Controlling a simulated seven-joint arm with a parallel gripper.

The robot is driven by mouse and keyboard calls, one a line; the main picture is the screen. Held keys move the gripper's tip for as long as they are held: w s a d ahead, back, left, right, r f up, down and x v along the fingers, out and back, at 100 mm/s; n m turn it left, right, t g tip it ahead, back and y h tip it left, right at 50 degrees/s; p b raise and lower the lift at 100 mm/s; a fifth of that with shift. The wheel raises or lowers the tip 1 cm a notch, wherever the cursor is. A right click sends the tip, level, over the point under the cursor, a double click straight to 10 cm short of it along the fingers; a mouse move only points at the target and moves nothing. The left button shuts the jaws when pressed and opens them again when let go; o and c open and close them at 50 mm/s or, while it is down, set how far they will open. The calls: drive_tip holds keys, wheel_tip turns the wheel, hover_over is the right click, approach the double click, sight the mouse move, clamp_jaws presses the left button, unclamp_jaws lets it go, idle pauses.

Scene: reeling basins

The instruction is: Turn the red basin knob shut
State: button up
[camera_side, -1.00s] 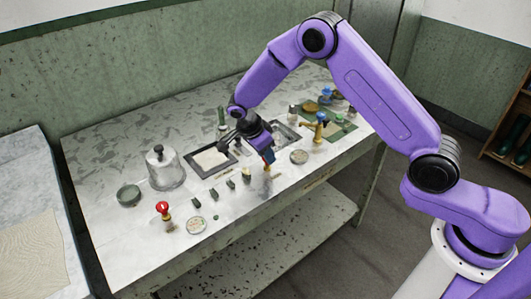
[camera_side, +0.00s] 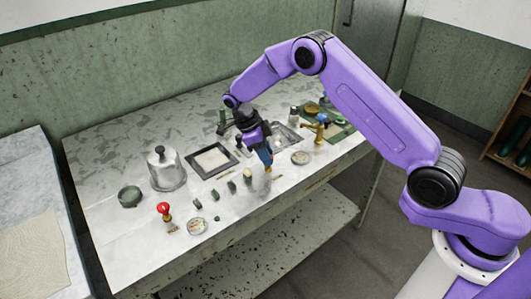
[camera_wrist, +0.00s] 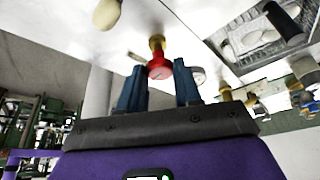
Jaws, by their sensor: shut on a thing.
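In the wrist view a red knob (camera_wrist: 160,68) on a brass stem (camera_wrist: 157,42) sits between the blue fingertips of my gripper (camera_wrist: 161,72). The fingers lie on either side of the knob, and my gripper is shut on it. In the side view my gripper (camera_side: 266,157) is low over the front middle of the bench. A bit of brass (camera_side: 268,170) shows under the fingertips; the knob's red cap is hidden there. A second red-topped knob (camera_side: 163,208) on a brass stem stands apart at the front left.
A framed tray (camera_side: 188,164) lies left of my gripper, with small dark blocks (camera_side: 231,186) in front. A round pale dish (camera_side: 300,157) and a brass fitting (camera_side: 319,133) stand to the right. A metal dome (camera_side: 165,172) is farther left. The bench's front edge is close.

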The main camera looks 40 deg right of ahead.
idle(0.6)
drive_tip(key=o, duration=1)
drive_tip(key=shift+o, duration=0.2)
drive_tip(key=shift+r, duration=0.5)
drive_tip(key=r, duration=0.3)
drive_tip(key=shift+s, duration=0.25)
drive_tip(key=s+d+r, duration=0.2)
drive_tip(key=s+r, duration=0.7)
drive_tip(key=s, duration=0.4)
drive_tip(key=shift+d, duration=0.3)
drive_tip(key=shift+s, duration=0.1)
